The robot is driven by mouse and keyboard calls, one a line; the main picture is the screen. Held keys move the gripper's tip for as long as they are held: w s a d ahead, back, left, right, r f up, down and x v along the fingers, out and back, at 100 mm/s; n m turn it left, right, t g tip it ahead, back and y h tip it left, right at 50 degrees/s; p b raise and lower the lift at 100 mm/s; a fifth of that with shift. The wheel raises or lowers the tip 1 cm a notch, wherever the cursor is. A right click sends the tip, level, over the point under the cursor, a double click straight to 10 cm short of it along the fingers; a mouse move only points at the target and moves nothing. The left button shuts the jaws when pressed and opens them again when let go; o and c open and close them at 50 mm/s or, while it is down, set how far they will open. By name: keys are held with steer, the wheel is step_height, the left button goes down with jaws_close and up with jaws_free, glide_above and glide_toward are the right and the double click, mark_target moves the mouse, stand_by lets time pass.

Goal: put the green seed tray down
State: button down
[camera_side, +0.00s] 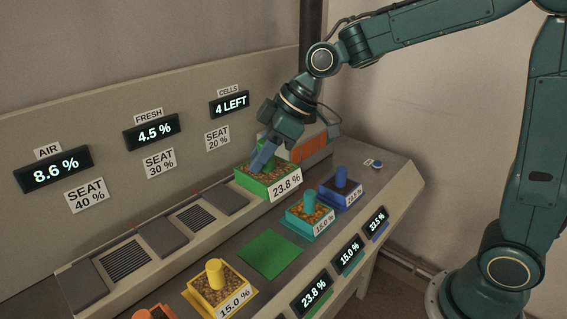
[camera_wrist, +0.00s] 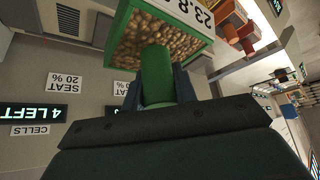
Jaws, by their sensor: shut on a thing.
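The green seed tray (camera_side: 281,192) is full of brown seeds and carries a 23.8 % label. It is at the right end of the row of seats on the raised ledge, by the SEAT 20 % sign (camera_side: 217,136). My gripper (camera_side: 264,158) is shut on the tray's upright green post. In the wrist view my gripper (camera_wrist: 157,88) has its dark fingers on both sides of the green post (camera_wrist: 156,75), with the green tray (camera_wrist: 180,14) beyond. I cannot tell whether the tray's underside touches the ledge.
A bare green pad (camera_side: 270,254) lies on the lower bench. Teal (camera_side: 309,220), blue (camera_side: 341,192) and yellow (camera_side: 218,289) trays with posts stand near it, and an orange one (camera_side: 155,314) is partly cut off. Grilles (camera_side: 195,218) and grey plates line the ledge. The back panel bears displays (camera_side: 152,132).

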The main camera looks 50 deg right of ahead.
steer(key=shift+f, duration=0.1)
step_height(320, 180, down, 16)
stand_by(0.6)
steer(key=shift+f, duration=1.9)
steer(key=shift+f, duration=0.15)
steer(key=c, duration=1.1)
jaws_free()
